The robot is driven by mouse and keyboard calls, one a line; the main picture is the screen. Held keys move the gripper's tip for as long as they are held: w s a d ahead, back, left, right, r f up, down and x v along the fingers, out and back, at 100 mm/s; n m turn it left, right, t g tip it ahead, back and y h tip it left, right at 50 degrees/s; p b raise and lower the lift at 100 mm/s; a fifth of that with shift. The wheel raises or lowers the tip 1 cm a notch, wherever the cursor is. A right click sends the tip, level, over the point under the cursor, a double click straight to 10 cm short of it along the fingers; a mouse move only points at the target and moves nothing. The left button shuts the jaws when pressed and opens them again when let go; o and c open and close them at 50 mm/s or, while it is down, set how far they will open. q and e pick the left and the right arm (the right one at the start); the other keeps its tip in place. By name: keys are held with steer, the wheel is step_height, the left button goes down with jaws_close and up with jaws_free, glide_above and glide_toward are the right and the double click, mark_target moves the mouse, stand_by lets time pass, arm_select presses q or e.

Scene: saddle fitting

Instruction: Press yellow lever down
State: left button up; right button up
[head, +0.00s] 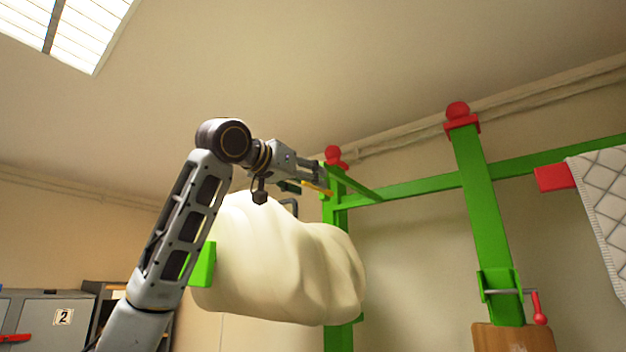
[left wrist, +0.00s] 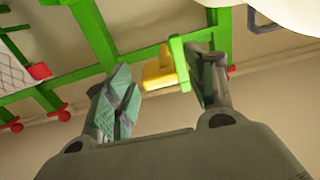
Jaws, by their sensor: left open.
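The yellow lever (left wrist: 160,72) shows in the left wrist view between the two fingers of my left gripper (left wrist: 160,95), beside a green bracket. I cannot tell whether a finger touches it. In the head view the yellow lever (head: 317,188) is a thin strip just below the tip of my left gripper (head: 318,176), next to the green post. My left gripper is open, with its fingers spread apart. My right gripper is in neither view.
A large cream padded form (head: 280,260) hangs just below my left gripper. Green posts (head: 482,210) with red caps and green beams stand to the right. A quilted white pad (head: 603,200) hangs at the far right. Grey lockers (head: 45,315) stand at lower left.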

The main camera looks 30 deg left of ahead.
arm_select(q)
steer(key=shift+w+d+p, duration=0.1)
steer(key=shift+w+p, duration=0.25)
steer(key=shift+w, duration=1.05)
steer(key=shift+c, duration=0.2)
jaws_close()
